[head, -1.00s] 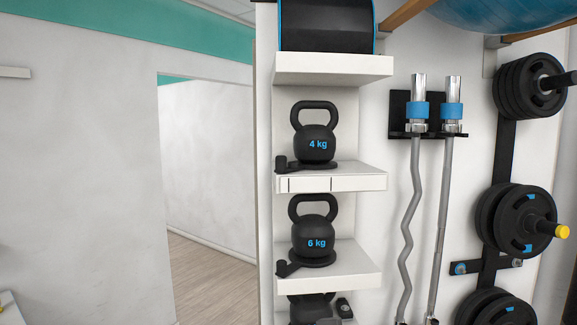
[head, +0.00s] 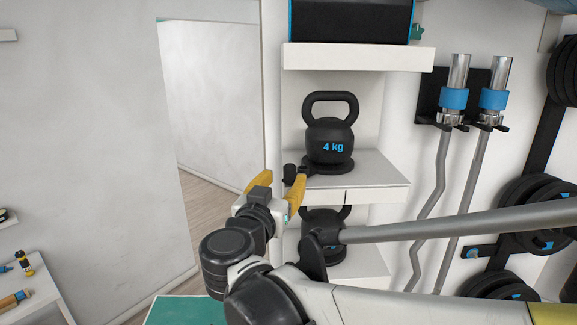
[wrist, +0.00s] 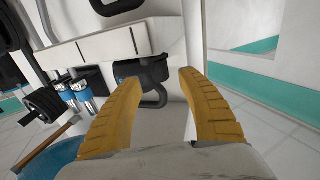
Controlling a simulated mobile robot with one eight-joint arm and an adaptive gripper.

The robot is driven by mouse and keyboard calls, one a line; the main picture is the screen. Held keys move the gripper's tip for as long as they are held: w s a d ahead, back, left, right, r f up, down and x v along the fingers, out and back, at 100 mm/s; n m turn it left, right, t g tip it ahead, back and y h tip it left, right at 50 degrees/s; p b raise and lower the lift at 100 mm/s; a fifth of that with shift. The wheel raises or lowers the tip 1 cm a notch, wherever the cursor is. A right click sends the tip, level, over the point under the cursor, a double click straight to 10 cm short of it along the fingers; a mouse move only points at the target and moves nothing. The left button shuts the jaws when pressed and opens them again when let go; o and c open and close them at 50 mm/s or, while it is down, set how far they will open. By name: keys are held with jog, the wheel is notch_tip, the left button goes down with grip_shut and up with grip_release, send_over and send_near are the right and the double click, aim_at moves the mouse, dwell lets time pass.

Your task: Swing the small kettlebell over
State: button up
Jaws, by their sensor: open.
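The small black kettlebell (head: 330,145), marked 4 kg in blue, stands upright on a black round base on a white shelf (head: 372,195). My gripper (head: 279,180) has two yellow fingers and is open and empty. In the head view it is at the shelf's left front corner, left of and lower than the kettlebell. The wrist view is upside down. There the kettlebell (wrist: 150,72), handle pointing down, shows beyond and between the open fingers (wrist: 162,78), apart from them. A second kettlebell (head: 322,222) on the shelf below is partly hidden by my arm.
An upper shelf (head: 358,57) with a black box (head: 350,20) hangs above the kettlebell. Two bars (head: 440,180) and weight plates (head: 535,210) are racked at the right. A low white table (head: 35,285) with small items stands at the lower left. A doorway opens behind.

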aim_at(288, 173)
jog(key=x, duration=0.5)
jog(key=shift+p, duration=0.3)
jog(key=shift+c, duration=0.4)
grip_shut()
